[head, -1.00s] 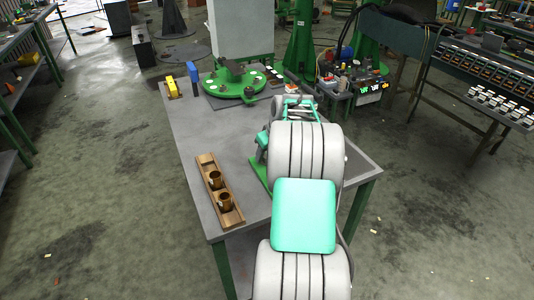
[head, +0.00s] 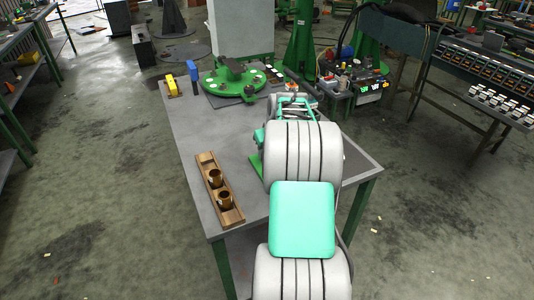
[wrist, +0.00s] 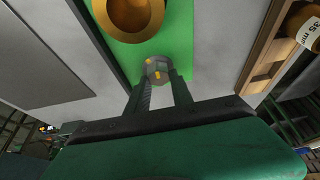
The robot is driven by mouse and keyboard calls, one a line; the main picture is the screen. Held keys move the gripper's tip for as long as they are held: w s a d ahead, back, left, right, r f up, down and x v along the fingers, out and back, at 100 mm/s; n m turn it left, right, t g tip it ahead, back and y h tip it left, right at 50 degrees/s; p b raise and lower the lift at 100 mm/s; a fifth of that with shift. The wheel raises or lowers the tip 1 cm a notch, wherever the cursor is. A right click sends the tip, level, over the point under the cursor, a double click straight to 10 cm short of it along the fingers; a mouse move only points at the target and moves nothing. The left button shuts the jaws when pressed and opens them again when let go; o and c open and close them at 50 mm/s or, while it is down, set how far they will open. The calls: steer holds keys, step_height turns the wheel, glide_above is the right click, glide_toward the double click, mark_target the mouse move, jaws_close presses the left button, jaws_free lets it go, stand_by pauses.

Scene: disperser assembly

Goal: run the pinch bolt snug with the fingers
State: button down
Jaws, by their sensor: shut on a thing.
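The pinch bolt (wrist: 157,69), a grey head with yellow marks, sits between my fingertips in the wrist view. My gripper (wrist: 160,82) is shut on it, at the edge of a green plate (wrist: 178,50). A gold-coloured round part (wrist: 128,18) with a dark bore lies just beyond the bolt on this plate. The bolt's shank is hidden, so how far it is in cannot be told. In the head view my arm covers the gripper and the bolt; only a corner of the green plate (head: 256,167) shows beside it.
A brown tray (head: 208,159) with two bronze bushings (head: 215,177) lies on the left of the grey table (head: 185,130). A green round fixture (head: 222,83), a yellow block (head: 172,88) and a blue block (head: 193,70) stand at the far end. Table between tray and plate is clear.

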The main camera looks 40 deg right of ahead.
steer(key=shift+m+h, duration=0.4)
steer(key=shift+m, duration=0.8)
steer(key=c, duration=1.1)
jaws_free()
steer(key=v, duration=0.7)
steer(key=shift+r+b, duration=0.4)
steer(key=shift+a, duration=0.1)
